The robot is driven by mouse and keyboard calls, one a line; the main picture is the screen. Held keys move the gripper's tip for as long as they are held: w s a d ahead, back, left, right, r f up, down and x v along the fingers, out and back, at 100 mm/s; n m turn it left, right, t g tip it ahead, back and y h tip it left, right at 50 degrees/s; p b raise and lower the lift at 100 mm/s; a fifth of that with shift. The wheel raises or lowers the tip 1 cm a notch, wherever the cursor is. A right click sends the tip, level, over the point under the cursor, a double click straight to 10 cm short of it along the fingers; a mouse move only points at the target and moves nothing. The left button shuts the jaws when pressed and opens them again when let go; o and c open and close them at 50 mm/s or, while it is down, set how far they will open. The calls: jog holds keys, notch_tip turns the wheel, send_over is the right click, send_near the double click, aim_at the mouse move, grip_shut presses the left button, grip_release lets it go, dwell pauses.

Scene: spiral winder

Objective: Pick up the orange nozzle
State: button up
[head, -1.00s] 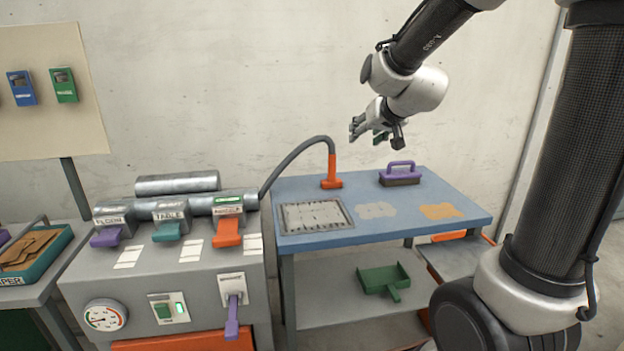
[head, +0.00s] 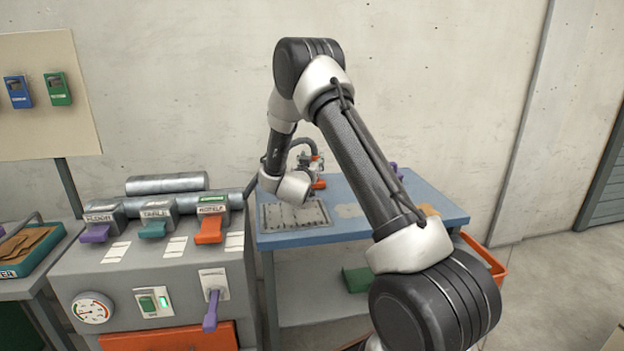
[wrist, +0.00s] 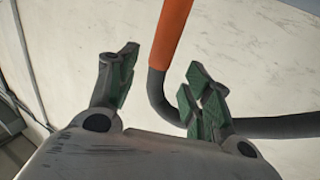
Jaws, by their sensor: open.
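The orange nozzle (head: 319,184) stands on the blue table (head: 345,234), partly hidden in the head view by my gripper (head: 310,162). In the wrist view the nozzle (wrist: 172,32) is an orange tube joined to a dark grey hose (wrist: 157,92). My gripper (wrist: 162,65) is open, its green-padded fingers on either side of the line of the nozzle and hose. The nozzle appears in the gap, slightly beyond the fingertips. Contact with either finger cannot be made out.
A grey machine with purple, teal and orange levers (head: 208,229) stands left of the table. A purple-handled brush (head: 395,170) is mostly hidden behind my arm. A green dustpan (head: 357,279) lies on the lower shelf. The concrete wall (head: 210,90) is close behind.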

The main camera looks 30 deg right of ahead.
aim_at(314, 157)
jog(key=x, duration=0.5)
grip_shut()
